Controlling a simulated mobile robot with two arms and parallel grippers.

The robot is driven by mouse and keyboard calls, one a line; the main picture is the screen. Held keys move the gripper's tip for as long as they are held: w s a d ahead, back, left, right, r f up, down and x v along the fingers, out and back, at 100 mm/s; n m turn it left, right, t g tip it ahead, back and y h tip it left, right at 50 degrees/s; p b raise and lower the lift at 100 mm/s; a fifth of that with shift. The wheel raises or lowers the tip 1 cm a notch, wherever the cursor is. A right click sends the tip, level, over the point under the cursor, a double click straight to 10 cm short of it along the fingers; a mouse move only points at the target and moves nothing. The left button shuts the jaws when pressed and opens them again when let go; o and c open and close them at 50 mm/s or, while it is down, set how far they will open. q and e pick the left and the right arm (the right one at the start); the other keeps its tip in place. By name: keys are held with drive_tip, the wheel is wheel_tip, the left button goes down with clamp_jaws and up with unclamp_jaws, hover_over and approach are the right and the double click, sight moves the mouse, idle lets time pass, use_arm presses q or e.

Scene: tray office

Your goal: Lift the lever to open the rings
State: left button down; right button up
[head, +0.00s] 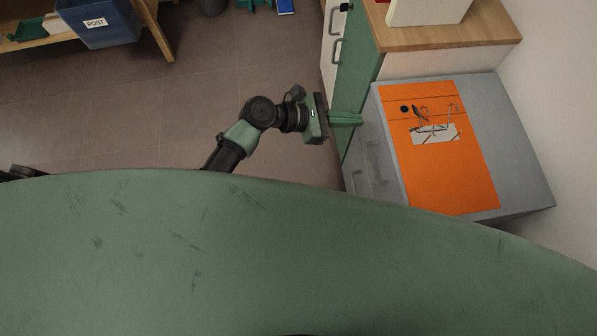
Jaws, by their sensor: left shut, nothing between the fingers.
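An orange lever arch file (430,180) lies flat on top of a grey cabinet. Its pale metal mechanism (447,136) is near the far side, with thin metal rings and a lever too small to tell apart clearly. I cannot tell whether the rings are open or closed. A round dark hole (404,109) is left of the mechanism. My left gripper (360,119) is shut and empty, its green fingers pointing right. In the picture it is just left of the file and apart from the mechanism. My right gripper is not in view.
The grey cabinet (518,165) stands against the white wall. A wood-topped counter (440,37) with a white object (425,10) adjoins it at the back. A blue POST bin (98,25) is at the upper left. Floor left of my arm is clear. My green body hides the lower view.

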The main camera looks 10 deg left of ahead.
use_arm(q)
drive_tip(key=s+a+f+m+y, duration=0.2)
drive_tip(key=a+f, duration=0.1)
drive_tip(key=f, duration=0.5)
drive_tip(key=s+a+f+m+y, duration=0.2)
drive_tip(key=a+f, duration=0.2)
drive_tip(key=f, duration=0.4)
drive_tip(key=s+a+f+m+y, duration=0.2)
drive_tip(key=s+a+f, duration=0.1)
drive_tip(key=f, duration=0.5)
drive_tip(key=shift+a+f+y, duration=0.2)
drive_tip(key=shift+a+y, duration=0.2)
drive_tip(key=shift+a, duration=0.25)
